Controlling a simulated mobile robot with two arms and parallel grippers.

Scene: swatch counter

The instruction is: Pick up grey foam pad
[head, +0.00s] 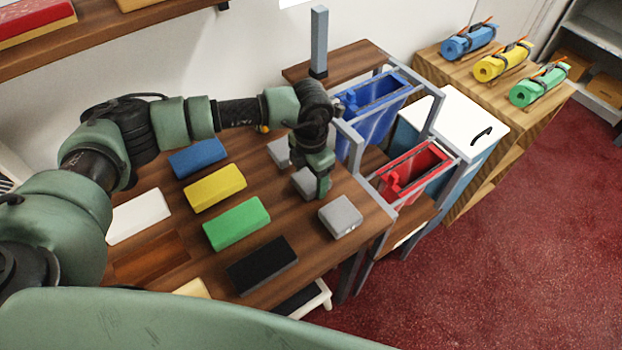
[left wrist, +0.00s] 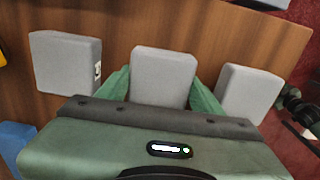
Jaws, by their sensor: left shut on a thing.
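Three grey pads lie in a row at the right end of the wooden table. My left gripper (head: 317,188) reaches down over the middle grey pad (head: 302,182), partly hiding it in the head view. In the left wrist view this grey pad (left wrist: 164,74) sits between the two green fingers, and the gripper is shut on it. I cannot tell whether it is clear of the table. A second grey pad (head: 341,216) lies nearer the front edge, and a third (head: 279,151) lies behind, partly covered by my arm. My right gripper is not in view.
Blue (head: 198,157), yellow (head: 214,187), green (head: 236,222) and black (head: 262,265) blocks lie left of the grey pads. A white block (head: 139,215) lies further left. Blue (head: 372,110) and red (head: 414,172) bins hang in a frame on the right.

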